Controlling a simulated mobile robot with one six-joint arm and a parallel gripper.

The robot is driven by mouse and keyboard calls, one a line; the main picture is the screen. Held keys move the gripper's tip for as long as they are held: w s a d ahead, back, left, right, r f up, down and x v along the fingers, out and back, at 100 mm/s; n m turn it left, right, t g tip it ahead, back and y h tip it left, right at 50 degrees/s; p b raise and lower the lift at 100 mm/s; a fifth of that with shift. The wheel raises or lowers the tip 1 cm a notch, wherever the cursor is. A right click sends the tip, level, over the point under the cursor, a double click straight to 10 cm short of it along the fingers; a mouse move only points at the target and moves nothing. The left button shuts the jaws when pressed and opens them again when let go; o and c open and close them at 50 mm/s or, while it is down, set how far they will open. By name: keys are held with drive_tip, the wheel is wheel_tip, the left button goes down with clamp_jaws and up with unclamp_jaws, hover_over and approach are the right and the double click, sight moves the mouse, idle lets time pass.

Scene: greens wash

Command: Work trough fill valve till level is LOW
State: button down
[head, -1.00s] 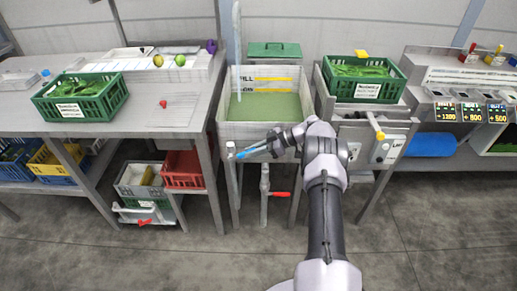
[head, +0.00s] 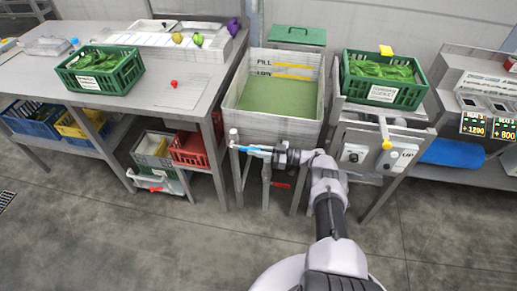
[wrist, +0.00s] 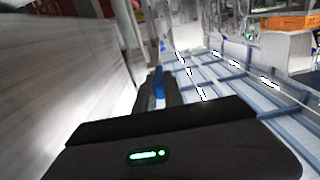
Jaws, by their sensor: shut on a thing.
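The trough (head: 229,101) has pale walls and green water (head: 280,97) inside. The water surface sits close to the lower, LOW line (head: 290,77), seemingly just under it, and below the FILL line (head: 293,66). The blue fill valve lever (head: 255,148) extends sideways from a pale standpipe (head: 234,137) at the trough's front left. My gripper (head: 274,152) is shut on the lever's right end. In the wrist view the blue lever (wrist: 159,80) shows between the fingers, which hide part of it. Any stream of water is not visible.
A red-handled valve (head: 281,185) is on a pipe under the trough. A green crate of greens (head: 381,95) stands right of the trough, above a panel with knobs (head: 398,158). A table with another green crate (head: 98,84) stands left. The floor in front is open.

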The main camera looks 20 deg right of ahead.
drive_tip(key=shift+a, duration=0.1)
drive_tip(key=c, duration=1.4)
unclamp_jaws()
drive_tip(key=shift+a+f, duration=0.1)
drive_tip(key=shift+c, duration=0.2)
drive_tip(key=b+v, duration=0.4)
drive_tip(key=v, duration=1.3)
drive_tip(key=shift+d+b, duration=0.25)
drive_tip(key=shift+b, duration=0.05)
drive_tip(key=shift+s, duration=0.1)
